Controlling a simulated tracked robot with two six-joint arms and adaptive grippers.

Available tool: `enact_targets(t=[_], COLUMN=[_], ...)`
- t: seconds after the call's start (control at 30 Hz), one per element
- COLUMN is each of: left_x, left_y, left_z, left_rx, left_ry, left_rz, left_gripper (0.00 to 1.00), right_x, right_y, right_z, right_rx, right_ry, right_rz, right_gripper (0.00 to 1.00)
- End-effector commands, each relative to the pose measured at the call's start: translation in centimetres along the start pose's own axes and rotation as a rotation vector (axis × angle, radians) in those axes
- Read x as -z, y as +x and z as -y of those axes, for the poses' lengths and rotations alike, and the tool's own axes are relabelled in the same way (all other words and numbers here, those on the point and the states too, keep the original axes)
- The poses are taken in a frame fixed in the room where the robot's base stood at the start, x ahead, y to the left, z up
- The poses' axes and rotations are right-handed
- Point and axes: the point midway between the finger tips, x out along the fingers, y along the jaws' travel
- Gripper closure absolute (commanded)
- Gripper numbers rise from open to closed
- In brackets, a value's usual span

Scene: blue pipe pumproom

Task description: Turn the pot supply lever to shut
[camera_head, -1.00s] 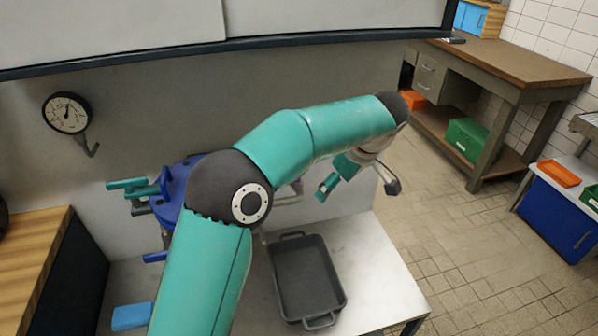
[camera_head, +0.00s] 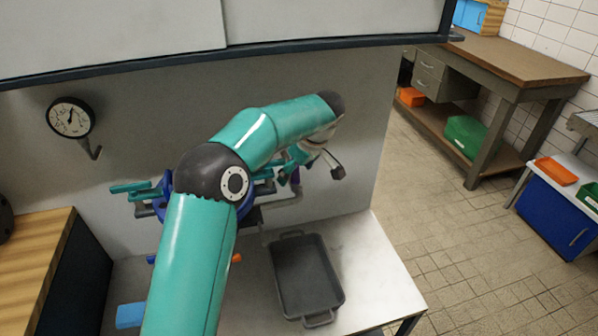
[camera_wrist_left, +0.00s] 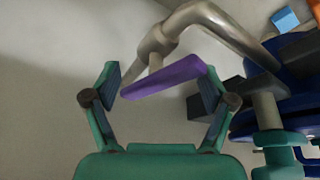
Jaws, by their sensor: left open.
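A purple lever (camera_wrist_left: 165,77) on a grey metal pipe (camera_wrist_left: 205,18) shows in the left wrist view, slanting up to the right; no label can be read. My left gripper (camera_wrist_left: 160,82) is open, with one finger on each side of the lever. Whether either finger touches it, I cannot tell. In the head view my left gripper (camera_head: 290,170) is beyond my arm, near the grey wall, with a small bit of purple beside it. My arm covers much of the blue valve assembly (camera_head: 160,190). My right gripper is not in view.
A teal handle (camera_head: 130,188) sticks out left of the blue assembly. A round gauge (camera_head: 70,118) is on the wall. A dark tray (camera_head: 305,275) lies on the pale table (camera_head: 375,270). A light blue block (camera_head: 130,315) is at front left. A wooden workbench (camera_head: 510,62) stands behind right.

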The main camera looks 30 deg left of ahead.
Motion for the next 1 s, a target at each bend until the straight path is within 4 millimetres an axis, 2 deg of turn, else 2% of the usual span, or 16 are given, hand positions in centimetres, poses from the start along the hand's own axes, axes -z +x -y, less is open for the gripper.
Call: enact_targets(t=[0.33,0.8,1.0], left_x=[-0.04,-0.03,-0.02], left_y=[0.45,0.46,0.5], left_z=[0.01,0.06,0.12], left_rx=[0.0,0.001,0.004], left_ry=[0.0,-0.001,-0.003], left_rz=[0.0,0.0,0.0], left_gripper=[0.17,0.91,0.91], right_x=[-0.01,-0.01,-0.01], right_y=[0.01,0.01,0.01], right_z=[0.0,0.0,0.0], right_rx=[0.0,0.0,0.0], right_ry=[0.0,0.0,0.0], right_rz=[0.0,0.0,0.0], right_gripper=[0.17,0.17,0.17])
